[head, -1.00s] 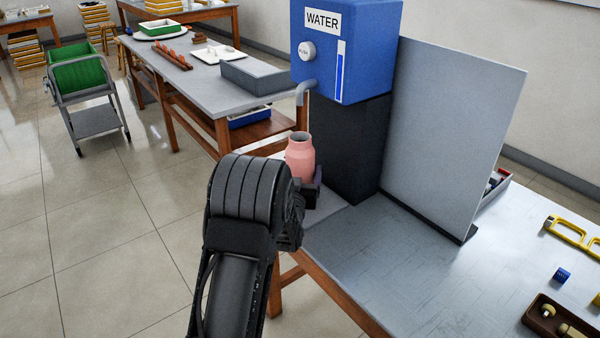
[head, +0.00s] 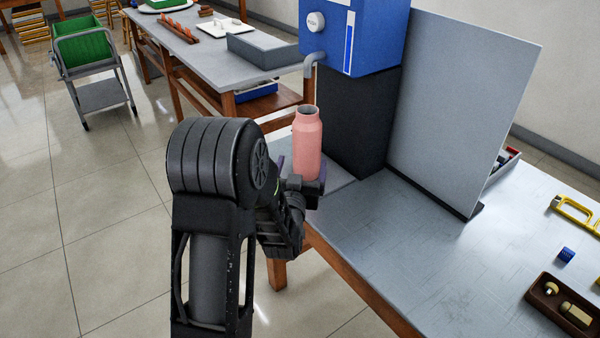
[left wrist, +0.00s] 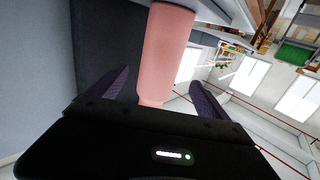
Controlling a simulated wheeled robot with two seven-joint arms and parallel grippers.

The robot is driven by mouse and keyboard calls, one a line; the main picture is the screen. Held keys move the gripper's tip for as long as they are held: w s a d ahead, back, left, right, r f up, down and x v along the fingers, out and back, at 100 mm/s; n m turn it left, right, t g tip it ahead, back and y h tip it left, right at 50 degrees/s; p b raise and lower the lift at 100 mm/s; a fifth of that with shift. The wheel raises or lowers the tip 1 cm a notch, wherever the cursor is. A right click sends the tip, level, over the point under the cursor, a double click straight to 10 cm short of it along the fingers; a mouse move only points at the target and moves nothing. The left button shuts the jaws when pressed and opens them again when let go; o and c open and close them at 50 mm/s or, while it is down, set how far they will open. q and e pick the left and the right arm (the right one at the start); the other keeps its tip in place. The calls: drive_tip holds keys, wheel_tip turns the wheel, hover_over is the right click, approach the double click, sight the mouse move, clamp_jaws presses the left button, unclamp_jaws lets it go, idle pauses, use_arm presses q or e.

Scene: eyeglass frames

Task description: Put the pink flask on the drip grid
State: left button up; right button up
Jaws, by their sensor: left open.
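The pink flask (head: 307,148) stands upright, open mouth up, below the grey spout (head: 314,62) of the blue water dispenser. It also shows in the left wrist view (left wrist: 166,55), between the two dark purple fingers. My left gripper (head: 303,177) is open at the flask's lower part, with a finger on either side. In the left wrist view a gap shows between each finger (left wrist: 155,97) and the flask. The flask's base is partly hidden by the gripper. I cannot clearly make out the drip grid; a flat grey surface (head: 342,182) lies by the flask. My right gripper is not in view.
The blue dispenser (head: 382,40) sits on a dark block (head: 345,125). A grey upright panel (head: 455,110) stands to its right. The grey table (head: 400,240) is clear in the middle. A brown tray (head: 540,300), a blue cube and a yellow frame lie at the right.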

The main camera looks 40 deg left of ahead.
use_arm(q)
drive_tip(key=shift+v, duration=1.2)
